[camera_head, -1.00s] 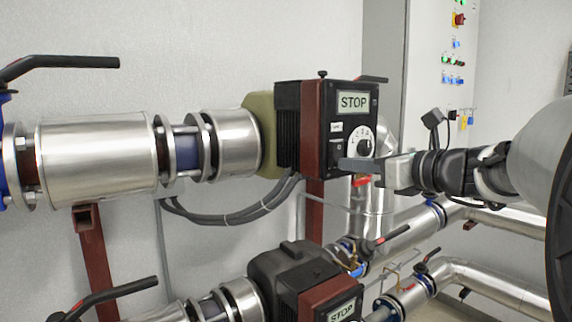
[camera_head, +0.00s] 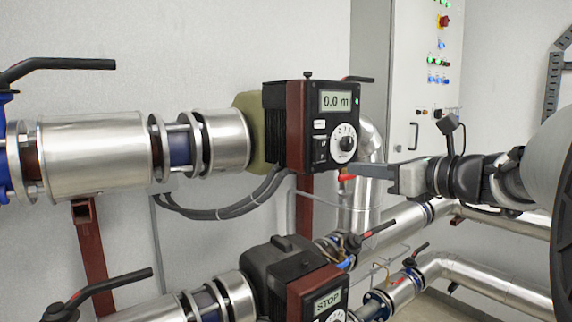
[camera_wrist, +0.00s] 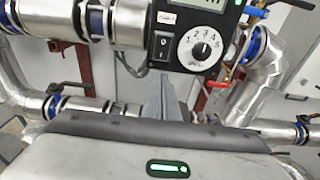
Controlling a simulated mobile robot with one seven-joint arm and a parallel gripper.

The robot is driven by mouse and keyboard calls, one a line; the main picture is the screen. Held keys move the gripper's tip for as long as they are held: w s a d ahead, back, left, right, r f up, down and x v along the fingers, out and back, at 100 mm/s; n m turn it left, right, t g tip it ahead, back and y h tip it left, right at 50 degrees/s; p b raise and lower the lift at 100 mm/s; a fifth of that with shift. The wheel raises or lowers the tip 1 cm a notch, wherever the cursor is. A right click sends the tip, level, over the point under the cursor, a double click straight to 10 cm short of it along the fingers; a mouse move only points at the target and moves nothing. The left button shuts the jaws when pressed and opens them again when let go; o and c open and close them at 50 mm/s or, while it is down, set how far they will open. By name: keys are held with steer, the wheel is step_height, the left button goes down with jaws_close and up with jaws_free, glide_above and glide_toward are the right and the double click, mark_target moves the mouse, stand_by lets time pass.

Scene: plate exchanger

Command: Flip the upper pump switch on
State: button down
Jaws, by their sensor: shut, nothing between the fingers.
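The upper pump (camera_head: 308,125) is a dark box with a red-brown side on the silver pipe. Its display (camera_head: 335,101) reads "0.0 m", and a small green light shows beside it. The black rocker switch (camera_head: 320,149) sits below the display, left of the white dial (camera_head: 344,143). In the wrist view the switch (camera_wrist: 162,46) and numbered dial (camera_wrist: 200,48) are near the top. My gripper (camera_head: 352,172) is shut and empty, just right of and below the switch, apart from it. The gripper (camera_wrist: 166,85) also shows in the wrist view, below the switch.
A lower pump (camera_head: 305,287) with a "STOP" display stands below. A red-handled valve (camera_head: 345,177) and silver pipes (camera_head: 366,195) lie behind my gripper. A grey control cabinet (camera_head: 405,90) stands at the back. Black cables (camera_head: 230,208) hang under the upper pump.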

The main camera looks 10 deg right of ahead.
steer(key=s+d+f, duration=0.1)
steer(key=s+d, duration=0.2)
steer(key=s, duration=0.2)
steer(key=shift+d+f+b, duration=0.1)
steer(key=shift+f+b, duration=0.05)
steer(key=shift+b, duration=0.15)
